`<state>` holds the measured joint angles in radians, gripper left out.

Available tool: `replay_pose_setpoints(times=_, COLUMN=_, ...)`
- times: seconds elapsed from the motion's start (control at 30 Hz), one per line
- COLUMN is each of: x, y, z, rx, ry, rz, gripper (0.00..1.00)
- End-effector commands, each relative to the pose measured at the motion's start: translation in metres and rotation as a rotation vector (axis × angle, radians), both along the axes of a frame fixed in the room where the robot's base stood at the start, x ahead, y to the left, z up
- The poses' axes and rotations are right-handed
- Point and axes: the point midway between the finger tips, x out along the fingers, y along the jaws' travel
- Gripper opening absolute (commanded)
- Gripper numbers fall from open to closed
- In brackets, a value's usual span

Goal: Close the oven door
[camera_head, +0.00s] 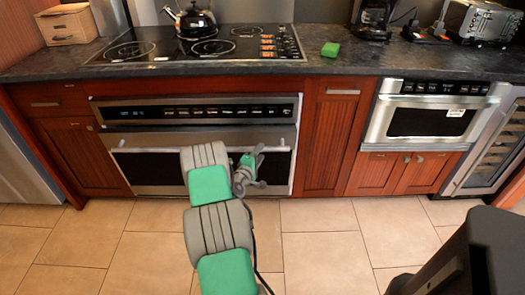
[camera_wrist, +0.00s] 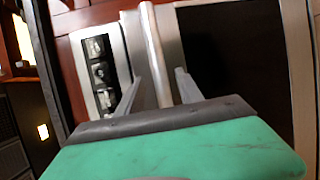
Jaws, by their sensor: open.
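The oven (camera_head: 200,150) is built in under the cooktop, with a steel-framed door and dark window. Its door looks upright; I cannot tell whether it is fully shut or slightly ajar. The door's bar handle (camera_head: 155,147) runs across its top and is partly hidden behind my arm. My gripper (camera_head: 260,166) is in front of the right half of the door. In the wrist view my gripper (camera_wrist: 157,82) is open, and the handle (camera_wrist: 153,40) shows between its two fingers. The dark door window (camera_wrist: 235,60) lies to the right. Contact cannot be told.
A microwave drawer (camera_head: 425,118) is at the right, with wooden cabinets (camera_head: 330,140) between. The tiled floor (camera_head: 325,255) in front is clear.

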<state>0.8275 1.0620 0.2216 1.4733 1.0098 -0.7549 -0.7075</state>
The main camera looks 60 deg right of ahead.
Motion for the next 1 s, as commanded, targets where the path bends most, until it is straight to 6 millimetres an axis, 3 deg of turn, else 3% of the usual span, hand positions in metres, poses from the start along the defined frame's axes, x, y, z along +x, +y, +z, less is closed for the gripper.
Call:
replay_pose_setpoints(times=0.2, x=0.002, y=-0.032, z=-0.005, rx=0.002, ry=-0.002, rz=-0.001, gripper=0.43)
replay_pose_setpoints(times=0.5, x=0.003, y=-0.036, z=-0.004, rx=0.002, ry=-0.002, rz=0.001, gripper=0.42)
replay_pose_setpoints(times=1.0, x=0.004, y=-0.036, z=-0.004, rx=0.003, ry=-0.002, rz=0.001, gripper=0.01)
